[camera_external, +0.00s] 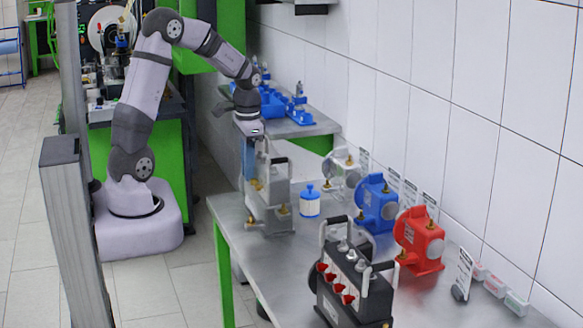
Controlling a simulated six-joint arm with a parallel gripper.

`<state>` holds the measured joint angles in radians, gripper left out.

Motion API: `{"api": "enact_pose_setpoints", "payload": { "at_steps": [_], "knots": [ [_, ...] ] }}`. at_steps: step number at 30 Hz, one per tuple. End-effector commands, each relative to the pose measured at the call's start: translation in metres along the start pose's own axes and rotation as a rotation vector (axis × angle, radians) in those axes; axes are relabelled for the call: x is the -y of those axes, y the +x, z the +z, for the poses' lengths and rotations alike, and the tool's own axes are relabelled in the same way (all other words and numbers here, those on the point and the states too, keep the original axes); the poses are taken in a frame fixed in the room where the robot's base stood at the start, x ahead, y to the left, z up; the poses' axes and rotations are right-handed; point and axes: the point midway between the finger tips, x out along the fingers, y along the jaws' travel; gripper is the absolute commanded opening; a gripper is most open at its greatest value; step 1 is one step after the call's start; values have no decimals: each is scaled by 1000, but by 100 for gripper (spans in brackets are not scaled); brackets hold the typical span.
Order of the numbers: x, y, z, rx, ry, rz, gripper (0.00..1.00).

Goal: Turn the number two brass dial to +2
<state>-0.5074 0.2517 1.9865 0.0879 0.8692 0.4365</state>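My gripper (249,142) points down at the far left end of the steel bench, just above and behind a grey metal unit. Its fingers are too small and partly hidden, so I cannot tell whether they are open or shut. The grey unit (268,205) has a black top handle and small brass fittings (283,209) low on its front. A clear pump (343,172), a blue pump (376,206) and a red pump (420,243) stand along the wall, each with brass-coloured parts. No number or dial mark is readable, so I cannot tell which is the number two dial.
A black case (352,290) with red knobs and handles stands at the front. A blue and white bottle (310,203) stands mid-bench. Labels and small boxes (495,286) line the wall. Bare bench top (300,242) lies between the grey unit and the case.

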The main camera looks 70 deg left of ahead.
Motion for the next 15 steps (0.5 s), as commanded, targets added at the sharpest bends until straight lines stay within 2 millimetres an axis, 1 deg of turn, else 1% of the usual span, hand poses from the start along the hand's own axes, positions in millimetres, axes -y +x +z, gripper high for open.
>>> {"api": "enact_pose_setpoints", "payload": {
  "at_steps": [8,15],
  "knots": [
    [-1,1,0,1,3,-16,0],
    [-6,5,0,0,8,-150,0]
  ]
}}
